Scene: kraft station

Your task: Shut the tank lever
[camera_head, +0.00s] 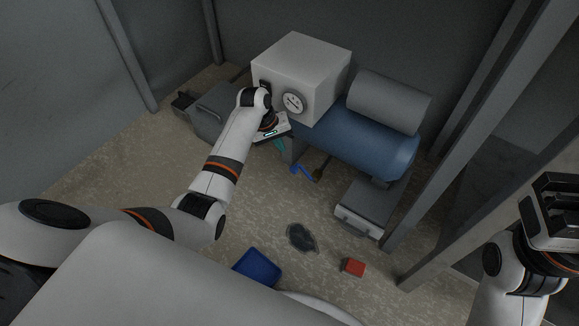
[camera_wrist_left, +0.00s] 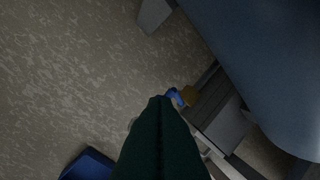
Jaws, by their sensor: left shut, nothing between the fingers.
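The blue tank (camera_head: 370,140) lies on its side below a grey cylinder, to the right of the white box. A small bright blue lever (camera_head: 302,169) shows below the tank's left part, beside a brownish piece (camera_head: 318,174). In the left wrist view the lever (camera_wrist_left: 174,97) shows just beyond my fingertips, partly hidden by them; I cannot tell whether they touch. My left gripper (camera_head: 280,146) is shut and empty, in front of the white box and up-left of the lever. Its dark green fingers (camera_wrist_left: 160,105) are together in the wrist view. My right gripper (camera_head: 552,200) is at the right edge, away from the tank.
The white box (camera_head: 310,72) carries a round gauge (camera_head: 294,103). A grey drawer unit (camera_head: 362,208) stands below the tank. A blue tray (camera_head: 257,268), a dark patch (camera_head: 302,237) and a red block (camera_head: 353,267) are on the floor. Grey posts (camera_head: 440,140) rise at right.

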